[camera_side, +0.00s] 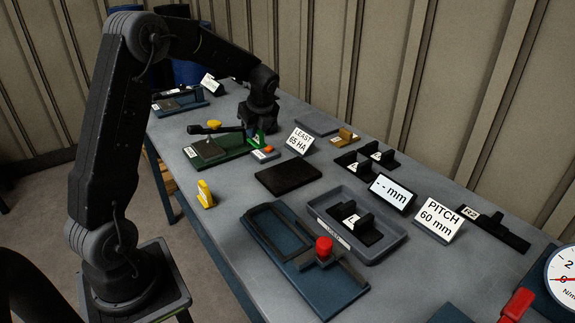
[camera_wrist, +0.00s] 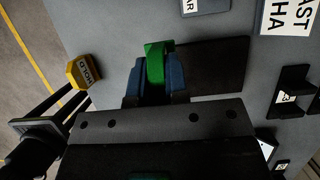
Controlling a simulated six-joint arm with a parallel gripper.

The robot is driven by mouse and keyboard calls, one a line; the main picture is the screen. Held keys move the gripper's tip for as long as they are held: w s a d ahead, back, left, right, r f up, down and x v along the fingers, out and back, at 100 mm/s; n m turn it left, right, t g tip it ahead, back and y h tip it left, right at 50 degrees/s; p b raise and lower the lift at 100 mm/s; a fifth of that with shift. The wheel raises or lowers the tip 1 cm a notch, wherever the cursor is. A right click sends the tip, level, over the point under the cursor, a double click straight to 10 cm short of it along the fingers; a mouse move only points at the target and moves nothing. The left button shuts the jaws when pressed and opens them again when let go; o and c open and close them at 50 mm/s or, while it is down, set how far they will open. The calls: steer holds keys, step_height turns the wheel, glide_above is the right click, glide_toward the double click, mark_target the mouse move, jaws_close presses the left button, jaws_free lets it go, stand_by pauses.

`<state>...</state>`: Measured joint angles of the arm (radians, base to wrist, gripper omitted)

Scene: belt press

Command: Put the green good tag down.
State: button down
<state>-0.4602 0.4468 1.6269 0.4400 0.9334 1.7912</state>
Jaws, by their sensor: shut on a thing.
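The green good tag (camera_wrist: 155,62) stands between the blue fingertips of my gripper (camera_wrist: 156,78) in the wrist view. My gripper is shut on it. In the side view my gripper (camera_side: 257,132) is at the right end of the green-based fixture (camera_side: 222,150), with a bit of the green tag (camera_side: 258,139) showing below it. The tag's lower part is hidden, and I cannot tell whether it touches anything below. A black mat (camera_wrist: 213,75) lies just right of the tag in the wrist view and also shows in the side view (camera_side: 288,177).
A yellow HOLD tag (camera_wrist: 85,71) stands near the table edge, also seen in the side view (camera_side: 205,194). The "LEAST 65 HA" sign (camera_side: 300,140) stands close right of my gripper. A grey tray (camera_side: 392,240) holds black parts. Bare table lies around the yellow tag.

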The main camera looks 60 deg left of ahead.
steer(key=w+d+f, duration=0.3)
steer(key=w+d, duration=0.1)
steer(key=w+d+f, duration=0.2)
steer(key=w, duration=0.1)
steer(key=shift+f, duration=2.25)
steer(key=shift+f, duration=0.15)
steer(key=c, duration=1.1)
jaws_free()
